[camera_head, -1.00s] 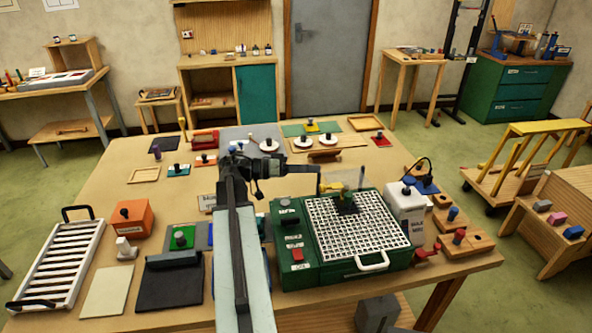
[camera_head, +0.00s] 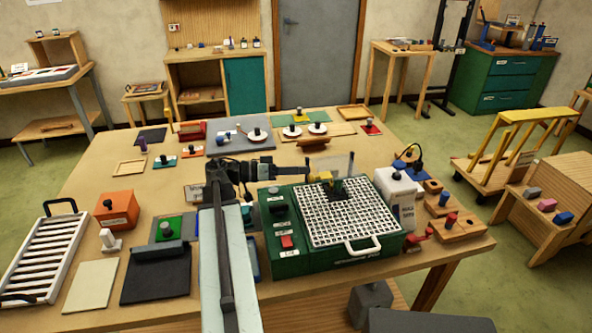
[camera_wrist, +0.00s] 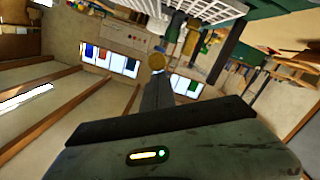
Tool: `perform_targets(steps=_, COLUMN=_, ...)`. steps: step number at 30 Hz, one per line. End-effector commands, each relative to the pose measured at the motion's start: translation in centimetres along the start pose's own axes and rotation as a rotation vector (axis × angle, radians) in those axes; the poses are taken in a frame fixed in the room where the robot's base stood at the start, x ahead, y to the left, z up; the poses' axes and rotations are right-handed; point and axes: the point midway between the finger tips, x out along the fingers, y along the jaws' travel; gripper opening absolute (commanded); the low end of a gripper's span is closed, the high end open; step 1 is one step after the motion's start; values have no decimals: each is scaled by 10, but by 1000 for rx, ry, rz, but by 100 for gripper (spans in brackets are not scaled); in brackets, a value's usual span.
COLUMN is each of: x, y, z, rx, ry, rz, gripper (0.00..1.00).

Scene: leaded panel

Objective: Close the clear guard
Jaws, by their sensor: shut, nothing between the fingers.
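The clear guard (camera_head: 343,164) is a see-through panel at the back of the green grinder (camera_head: 283,262), in the head view. It stands raised, roughly upright, above the white grid top (camera_head: 350,223). A small yellow part (camera_head: 320,177) sits at its lower left. My gripper (camera_head: 305,173) is shut and empty at the end of my arm, close to the guard's left side. I cannot tell whether it touches the guard. The guard is not clear in the wrist view, where the white grid (camera_wrist: 222,10) shows at the top edge.
A white bottle-like container (camera_head: 398,198) stands right of the grinder, with wooden blocks (camera_head: 462,227) beyond it. A dark pad (camera_head: 157,277) and orange box (camera_head: 117,210) lie to the left. White discs (camera_head: 292,131) are on the table behind.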

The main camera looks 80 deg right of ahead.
Motion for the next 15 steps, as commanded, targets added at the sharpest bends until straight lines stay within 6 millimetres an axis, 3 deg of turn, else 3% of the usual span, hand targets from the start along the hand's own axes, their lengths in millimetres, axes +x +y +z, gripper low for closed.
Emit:
perform_targets(steps=11, x=9, y=1, z=2, rx=-1, ry=-9, rz=12, gripper=0)
perform_targets(steps=15, x=6, y=4, z=-14, rx=-1, ry=-8, rz=11, gripper=0)
